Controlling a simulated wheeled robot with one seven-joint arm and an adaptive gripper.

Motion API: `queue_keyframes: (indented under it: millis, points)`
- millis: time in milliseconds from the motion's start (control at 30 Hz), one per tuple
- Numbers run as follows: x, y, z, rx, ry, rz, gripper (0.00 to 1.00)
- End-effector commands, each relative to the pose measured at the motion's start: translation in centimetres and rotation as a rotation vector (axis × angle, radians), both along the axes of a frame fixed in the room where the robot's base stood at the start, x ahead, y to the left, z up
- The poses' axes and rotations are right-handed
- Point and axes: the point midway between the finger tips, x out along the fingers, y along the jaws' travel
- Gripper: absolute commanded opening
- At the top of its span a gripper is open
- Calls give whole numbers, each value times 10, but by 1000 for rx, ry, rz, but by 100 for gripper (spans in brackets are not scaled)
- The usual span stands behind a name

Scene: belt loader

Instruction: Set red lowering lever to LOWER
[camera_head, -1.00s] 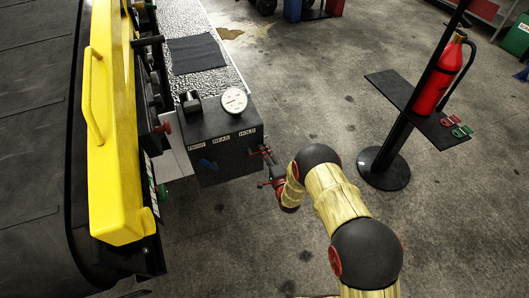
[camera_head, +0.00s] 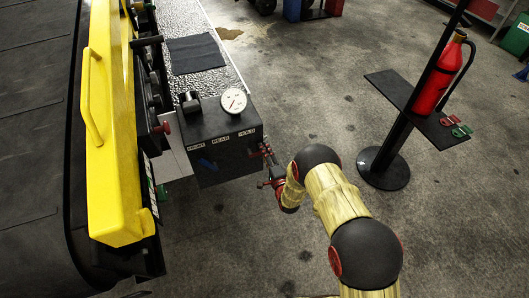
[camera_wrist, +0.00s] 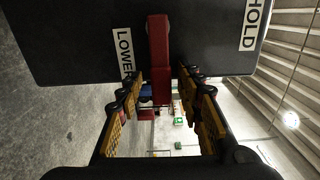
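The red lowering lever (camera_wrist: 158,48) shows in the wrist view on the dark face of the control box (camera_wrist: 85,40). It stands between the LOWER label (camera_wrist: 124,50) and the HOLD label (camera_wrist: 252,22), much nearer LOWER. My gripper (camera_wrist: 165,90) is open, with one finger on each side of the lever and visible gaps to both. In the head view my gripper (camera_head: 268,168) is at the right side of the control box (camera_head: 230,160); the lever is hard to make out there among the fingers.
A blue lever (camera_head: 207,164) is on the box's front, below its labels. A round gauge (camera_head: 233,101) and a black knob (camera_head: 190,102) are on top. The yellow rail (camera_head: 115,190) and belt are left. A fire extinguisher stand (camera_head: 385,165) is right, with open floor between.

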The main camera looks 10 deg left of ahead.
Motion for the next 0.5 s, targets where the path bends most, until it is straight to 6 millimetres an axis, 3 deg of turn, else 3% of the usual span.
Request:
queue_keyframes:
  millis: [167, 500]
  points:
    - [-12, -8, 0, -1, 1, -1, 36]
    - [-69, -43, -1, -2, 3, -1, 36]
